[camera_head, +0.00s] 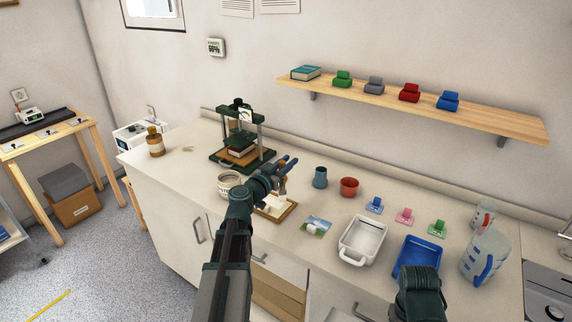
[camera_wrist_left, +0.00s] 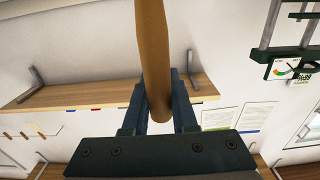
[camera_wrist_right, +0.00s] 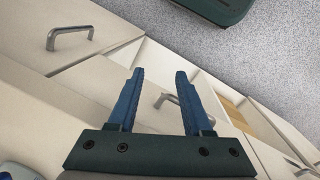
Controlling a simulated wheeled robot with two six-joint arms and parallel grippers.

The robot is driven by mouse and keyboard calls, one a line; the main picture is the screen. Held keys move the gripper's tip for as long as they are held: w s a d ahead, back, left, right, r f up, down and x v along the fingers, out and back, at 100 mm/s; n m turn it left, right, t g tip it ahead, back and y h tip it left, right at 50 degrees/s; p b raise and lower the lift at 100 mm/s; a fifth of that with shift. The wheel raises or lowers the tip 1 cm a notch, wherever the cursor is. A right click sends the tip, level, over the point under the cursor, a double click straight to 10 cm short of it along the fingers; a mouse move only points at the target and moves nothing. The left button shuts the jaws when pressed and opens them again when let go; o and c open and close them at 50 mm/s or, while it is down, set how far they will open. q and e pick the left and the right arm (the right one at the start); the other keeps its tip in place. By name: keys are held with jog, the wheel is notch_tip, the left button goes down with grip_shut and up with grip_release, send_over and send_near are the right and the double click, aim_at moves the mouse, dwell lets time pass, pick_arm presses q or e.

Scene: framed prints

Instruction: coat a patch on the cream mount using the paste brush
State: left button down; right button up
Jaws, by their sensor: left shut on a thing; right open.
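My left gripper (camera_head: 285,165) is shut on the brown wooden handle of the paste brush (camera_head: 283,180). The handle also fills the upper middle of the left wrist view (camera_wrist_left: 153,50), between the blue fingers (camera_wrist_left: 163,90). The brush points down over the cream mount (camera_head: 281,204), which lies on a brown board or frame on the counter. My arm partly covers the mount. I cannot tell whether the bristles touch it. A pale pot (camera_head: 228,182) stands just left of the mount. My right gripper is open and empty in the right wrist view (camera_wrist_right: 158,100), facing drawer fronts.
A dark green press (camera_head: 243,140) stands behind the pot. Right of the mount are a small picture (camera_head: 317,226), a white tray (camera_head: 363,240), a blue tray (camera_head: 417,257), a blue cup (camera_head: 320,177) and a red bowl (camera_head: 349,187). A wooden shelf (camera_head: 430,112) hangs above.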

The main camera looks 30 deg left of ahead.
jog(key=r+p, duration=0.4)
jog(key=r, duration=0.1)
jog(key=shift+s+a+r+p, duration=0.15)
jog(key=shift+a+p, duration=0.1)
jog(key=shift+p, duration=0.05)
